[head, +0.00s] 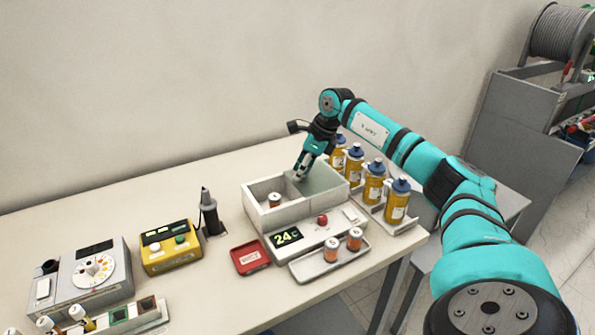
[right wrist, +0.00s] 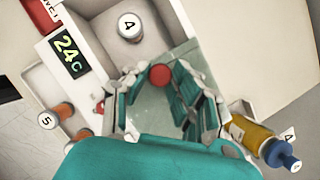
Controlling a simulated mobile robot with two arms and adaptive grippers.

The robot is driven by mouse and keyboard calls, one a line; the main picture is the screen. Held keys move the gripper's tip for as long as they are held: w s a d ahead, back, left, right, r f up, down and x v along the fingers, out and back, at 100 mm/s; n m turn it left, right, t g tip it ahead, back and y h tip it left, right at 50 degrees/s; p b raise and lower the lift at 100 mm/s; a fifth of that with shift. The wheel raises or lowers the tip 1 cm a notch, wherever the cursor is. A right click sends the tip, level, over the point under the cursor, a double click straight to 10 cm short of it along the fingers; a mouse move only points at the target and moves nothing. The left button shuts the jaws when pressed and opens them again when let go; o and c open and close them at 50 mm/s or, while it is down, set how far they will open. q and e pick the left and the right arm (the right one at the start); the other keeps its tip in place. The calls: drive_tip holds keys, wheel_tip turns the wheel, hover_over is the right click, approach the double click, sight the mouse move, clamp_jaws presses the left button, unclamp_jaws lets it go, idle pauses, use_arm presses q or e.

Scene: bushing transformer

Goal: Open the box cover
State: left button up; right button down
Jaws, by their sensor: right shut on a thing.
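The grey-white box (head: 262,222) stands on the table with a display reading 24 on its front. Its cover (head: 322,178) is a translucent greenish pane lying over the right part. My right gripper (head: 300,176) reaches down onto the cover. In the right wrist view its teal fingers are shut around the cover's red knob (right wrist: 160,76). The knob is hidden in the head view. My left gripper is not in view.
Several yellow bottles with blue caps (head: 373,183) stand close right of the box. A tray (head: 312,270) with two small bottles lies in front. A red tray (head: 250,257), black tool stand (head: 210,218) and yellow device (head: 171,247) are to the left. The back left table is clear.

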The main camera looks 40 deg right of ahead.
drive_tip(key=c, duration=1.1)
unclamp_jaws()
drive_tip(key=shift+r, duration=0.1)
drive_tip(key=v, duration=1.2)
